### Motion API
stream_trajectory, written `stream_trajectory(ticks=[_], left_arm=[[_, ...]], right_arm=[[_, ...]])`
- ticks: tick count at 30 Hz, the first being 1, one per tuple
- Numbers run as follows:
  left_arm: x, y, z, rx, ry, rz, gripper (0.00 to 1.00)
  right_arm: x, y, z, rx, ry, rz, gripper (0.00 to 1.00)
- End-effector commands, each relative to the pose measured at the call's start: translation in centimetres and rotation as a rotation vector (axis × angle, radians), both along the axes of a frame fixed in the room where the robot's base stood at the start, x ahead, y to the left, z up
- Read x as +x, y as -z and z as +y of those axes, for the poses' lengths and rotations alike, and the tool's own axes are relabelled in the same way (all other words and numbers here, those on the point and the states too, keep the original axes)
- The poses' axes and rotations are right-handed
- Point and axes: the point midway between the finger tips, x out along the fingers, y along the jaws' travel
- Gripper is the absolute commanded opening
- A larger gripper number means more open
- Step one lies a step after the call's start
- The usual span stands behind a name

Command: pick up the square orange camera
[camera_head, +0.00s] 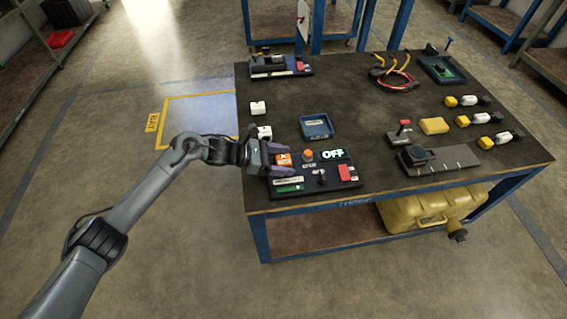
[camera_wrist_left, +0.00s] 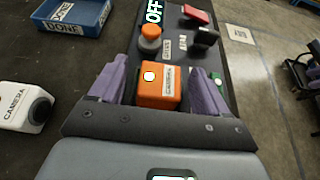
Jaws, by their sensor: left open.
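The square orange camera (camera_wrist_left: 159,84) is a small orange block with a white label and a round light on top. It sits on the dark panel board at the near left of the table, and also shows in the head view (camera_head: 284,159). My left gripper (camera_wrist_left: 162,85) is open, with one purple finger on each side of the camera. It also shows in the head view (camera_head: 282,160). I cannot tell whether the fingers touch the camera. My right gripper is in neither view.
The panel board (camera_head: 305,192) also holds an orange round knob (camera_head: 308,155), an OFF display (camera_head: 333,154) and a red block (camera_head: 348,172). A blue DONE tray (camera_head: 316,127) lies behind it. A white CAMERA block (camera_wrist_left: 22,106) stands left of my gripper.

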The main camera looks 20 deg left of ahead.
Motion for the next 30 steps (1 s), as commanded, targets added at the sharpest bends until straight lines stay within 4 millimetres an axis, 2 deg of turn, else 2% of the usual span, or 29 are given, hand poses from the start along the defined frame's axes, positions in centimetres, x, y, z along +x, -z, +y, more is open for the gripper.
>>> stream_trajectory(ticks=[2,13,23,30], left_arm=[[0.0,0.0,0.0,0.0,0.0,0.0,0.75],[0.0,0.0,0.0,0.0,0.0,0.001,0.2],[0.0,-0.3,0.0,0.0,0.0,0.0,0.19],[0.0,-2.3,0.0,0.0,0.001,-0.002,0.19]], right_arm=[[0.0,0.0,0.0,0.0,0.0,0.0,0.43],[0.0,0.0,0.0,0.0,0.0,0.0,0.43],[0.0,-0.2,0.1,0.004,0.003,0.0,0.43],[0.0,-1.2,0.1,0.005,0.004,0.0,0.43]])
